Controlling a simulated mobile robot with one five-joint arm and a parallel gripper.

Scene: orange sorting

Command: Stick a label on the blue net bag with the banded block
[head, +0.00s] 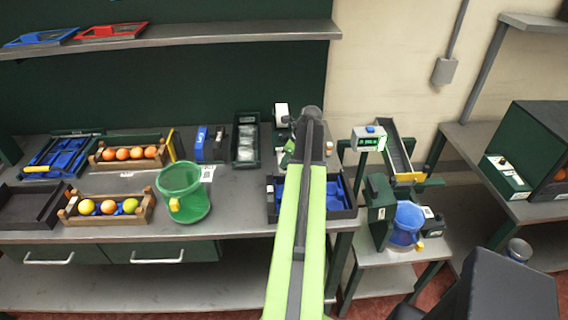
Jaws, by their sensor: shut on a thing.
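The blue net bag (406,222) appears to be the blue, open-topped thing with a yellow tag, set against a dark green stand on the low side table at the right. My lime green arm reaches up the middle of the picture, its far joint over the back of the main bench. My gripper cannot be made out; it seems hidden behind the arm. A small blue block (200,142) with pale markings and a dark block (219,143) stand side by side at the back of the bench. I cannot tell which is the banded block.
A green bag or bucket (183,192) stands on the main bench beside crates of oranges (140,206). A blue-lined tray (343,213) sits partly behind my arm. A scale with a green display (368,138) stands behind the side table. Bare bench shows around (232,207).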

